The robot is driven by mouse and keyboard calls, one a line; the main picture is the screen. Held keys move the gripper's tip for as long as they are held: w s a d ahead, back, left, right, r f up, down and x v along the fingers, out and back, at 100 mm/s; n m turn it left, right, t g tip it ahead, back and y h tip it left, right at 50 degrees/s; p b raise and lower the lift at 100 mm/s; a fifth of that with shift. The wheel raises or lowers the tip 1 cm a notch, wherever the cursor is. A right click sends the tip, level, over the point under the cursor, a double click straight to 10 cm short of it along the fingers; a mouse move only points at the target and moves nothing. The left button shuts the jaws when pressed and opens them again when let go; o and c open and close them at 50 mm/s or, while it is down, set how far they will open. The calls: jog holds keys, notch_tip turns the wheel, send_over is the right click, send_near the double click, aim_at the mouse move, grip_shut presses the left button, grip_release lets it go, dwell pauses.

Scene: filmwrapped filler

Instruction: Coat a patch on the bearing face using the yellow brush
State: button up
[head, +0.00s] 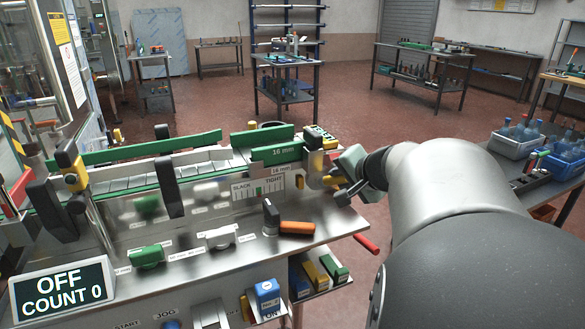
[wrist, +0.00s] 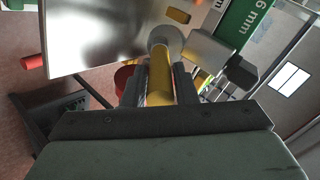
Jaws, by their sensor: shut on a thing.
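My gripper (wrist: 160,82) is shut on a yellow cylindrical handle (wrist: 159,75), which I take to be the yellow brush. The handle points away from the wrist camera, toward a grey round part (wrist: 165,40) at its far end. I cannot tell whether that part belongs to the brush or the machine, and no bristles show. In the head view my gripper (head: 345,178) is at the right end of the machine, beside the green 16 mm plate (head: 277,155). Yellow parts show close to the fingers there. I cannot make out the bearing face or any coating on it.
A red handle (head: 367,243) sticks out at the right edge.

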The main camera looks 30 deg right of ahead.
jog(key=shift+a+r+b, duration=0.2)
jog(key=shift+r+b, duration=0.2)
jog(key=shift+b, duration=0.2)
jog(key=d, duration=0.1)
jog(key=d+b, duration=0.1)
jog(key=d, duration=0.1)
jog(key=d+b, duration=0.1)
jog(key=shift+s+d, duration=0.15)
jog(key=shift+s, duration=0.1)
dwell(0.5)
jog(key=shift+r, duration=0.1)
jog(key=a, duration=0.6)
jog(key=shift+w+a+b, duration=0.25)
jog(key=shift+w+b, duration=0.05)
jog(key=shift+w, duration=0.15)
jog(key=shift+s, duration=0.15)
